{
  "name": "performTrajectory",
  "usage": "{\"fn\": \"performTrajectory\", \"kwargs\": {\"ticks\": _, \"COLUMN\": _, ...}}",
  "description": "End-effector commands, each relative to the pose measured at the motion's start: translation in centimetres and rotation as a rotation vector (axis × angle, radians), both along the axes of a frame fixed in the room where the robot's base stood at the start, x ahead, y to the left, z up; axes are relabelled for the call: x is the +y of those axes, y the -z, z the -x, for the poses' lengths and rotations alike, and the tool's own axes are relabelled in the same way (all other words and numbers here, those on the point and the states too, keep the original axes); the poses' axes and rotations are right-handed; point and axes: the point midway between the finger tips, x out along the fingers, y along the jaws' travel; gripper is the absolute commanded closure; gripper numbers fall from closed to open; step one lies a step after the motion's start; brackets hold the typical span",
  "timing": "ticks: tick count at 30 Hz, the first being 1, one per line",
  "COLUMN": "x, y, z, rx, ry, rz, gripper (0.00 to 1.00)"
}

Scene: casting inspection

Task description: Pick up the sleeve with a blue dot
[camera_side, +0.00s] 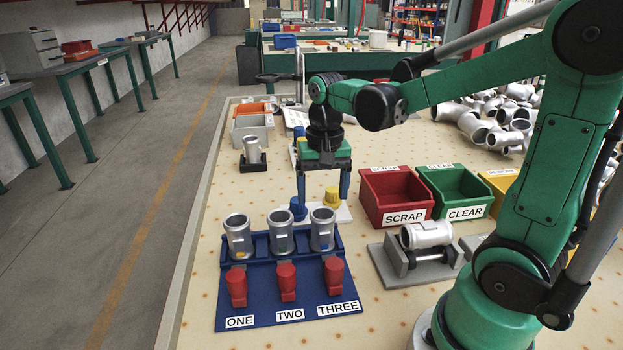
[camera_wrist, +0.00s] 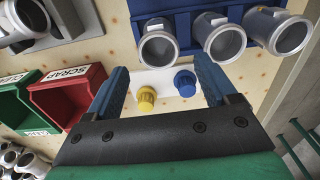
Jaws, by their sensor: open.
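Three grey metal sleeves stand in a blue rack (camera_side: 255,308): one at ONE (camera_side: 239,237), one at TWO (camera_side: 281,231) and one at THREE (camera_side: 322,229). Small coloured marks show on some of them, too small to tell which is a blue dot. In the wrist view their open ends show along the top: THREE (camera_wrist: 158,50), TWO (camera_wrist: 224,43), ONE (camera_wrist: 290,37). My gripper (camera_side: 322,192) is open and empty, pointing down behind the rack, over a white plate with a blue knob (camera_side: 298,209) and a yellow knob (camera_side: 332,197). Its blue fingers also show in the wrist view (camera_wrist: 160,85).
Red clamps (camera_side: 286,281) stand before the sleeves. Right are a red SCRAP bin (camera_side: 384,190), a green CLEAR bin (camera_side: 447,187) and a grey fixture (camera_side: 385,268) holding another sleeve (camera_side: 427,234). Another sleeve (camera_side: 252,150) stands on a black block behind. A pile of castings (camera_side: 490,120) lies back right.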

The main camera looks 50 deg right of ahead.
Motion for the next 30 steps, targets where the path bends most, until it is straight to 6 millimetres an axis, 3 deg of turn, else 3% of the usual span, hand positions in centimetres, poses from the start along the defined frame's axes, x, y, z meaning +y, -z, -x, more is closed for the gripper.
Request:
{"fn": "performTrajectory", "kwargs": {"ticks": 16, "x": -0.2, "y": 5.0, "z": -0.1, "rx": 0.016, "ry": 0.022, "rz": -0.004, "gripper": 0.21}}
{"fn": "performTrajectory", "kwargs": {"ticks": 28, "x": -0.2, "y": 5.8, "z": 0.0, "rx": 0.016, "ry": 0.021, "rz": -0.004, "gripper": 0.21}}
{"fn": "performTrajectory", "kwargs": {"ticks": 30, "x": -0.2, "y": 5.8, "z": 0.0, "rx": 0.016, "ry": 0.021, "rz": -0.004, "gripper": 0.38}}
